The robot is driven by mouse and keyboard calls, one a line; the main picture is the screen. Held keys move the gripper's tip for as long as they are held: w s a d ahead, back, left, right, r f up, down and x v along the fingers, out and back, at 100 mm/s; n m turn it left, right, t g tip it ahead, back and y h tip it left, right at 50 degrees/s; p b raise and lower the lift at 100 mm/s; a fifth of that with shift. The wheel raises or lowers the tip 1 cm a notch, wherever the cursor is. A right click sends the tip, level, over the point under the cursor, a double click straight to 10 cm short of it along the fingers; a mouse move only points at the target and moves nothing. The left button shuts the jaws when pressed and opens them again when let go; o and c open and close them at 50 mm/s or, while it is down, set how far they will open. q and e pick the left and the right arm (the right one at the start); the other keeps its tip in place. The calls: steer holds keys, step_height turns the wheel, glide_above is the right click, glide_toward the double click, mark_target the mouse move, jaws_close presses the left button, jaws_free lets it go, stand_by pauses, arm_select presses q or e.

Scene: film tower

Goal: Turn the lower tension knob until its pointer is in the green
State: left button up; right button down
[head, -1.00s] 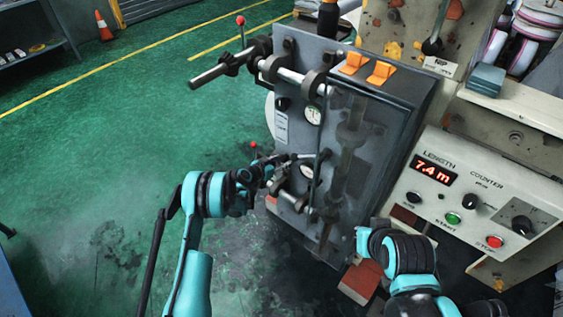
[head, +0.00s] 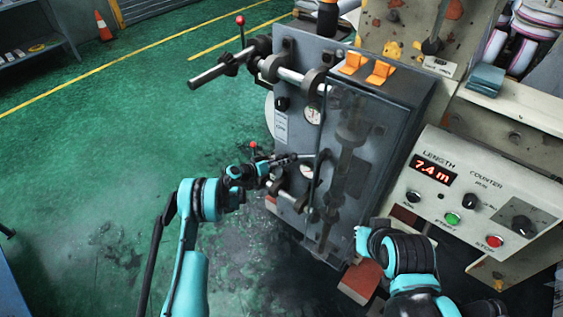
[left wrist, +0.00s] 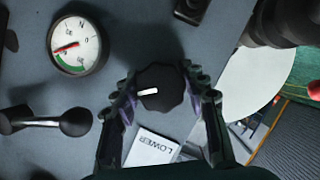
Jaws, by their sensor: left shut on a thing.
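The lower tension knob (left wrist: 160,88) is black and lobed, with a white mark pointing left in the left wrist view. The fingers of my left gripper (left wrist: 161,98) are shut on it from both sides. A "LOWER" label (left wrist: 152,148) lies just below it. The round gauge (left wrist: 76,46) at upper left has a red needle pointing left, close to the upper end of its green band; I cannot tell whether the tip is inside. In the head view my left gripper (head: 270,165) reaches the grey panel (head: 297,140), and its fingers hide the knob. My right arm shows, but not its fingers.
The upper knob (head: 282,104) and upper gauge (head: 313,114) sit above on the panel. A lever (left wrist: 45,121) projects left of the knob. Rollers and shafts (head: 215,72) stick out at the panel's left. The counter box (head: 475,195) stands right.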

stand_by(0.3)
arm_select(q)
steer(key=o, duration=1.2)
steer(key=shift+a, duration=0.1)
steer(key=v, duration=1.2)
